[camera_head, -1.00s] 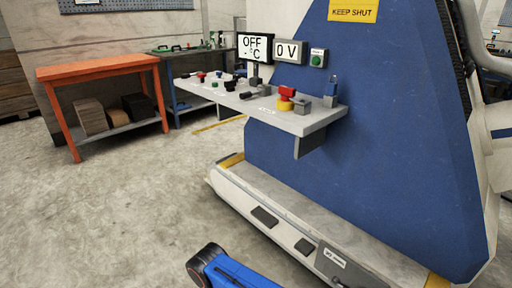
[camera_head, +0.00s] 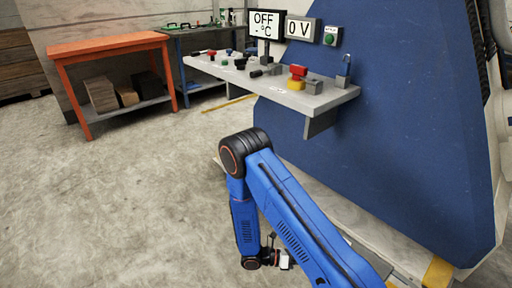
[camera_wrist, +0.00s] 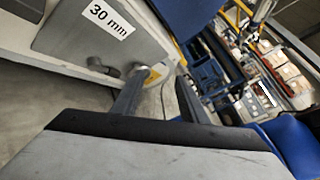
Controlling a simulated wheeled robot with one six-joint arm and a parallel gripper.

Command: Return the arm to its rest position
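My blue arm (camera_head: 290,215) is bent in the lower middle of the head view, its elbow up and its forearm hanging down. My gripper (camera_wrist: 160,80) shows in the wrist view with its two grey fingers apart and nothing seen between them but background. In the head view the gripper area (camera_head: 278,258) is small and dark beside the end of the forearm, partly hidden by my arm.
A shelf of controls (camera_head: 330,97) juts from the big blue machine (camera_head: 400,150). An orange table (camera_head: 110,44) stands at the left. The floor at left is clear. A grey panel labelled 30 mm (camera_wrist: 70,40) is close in the wrist view.

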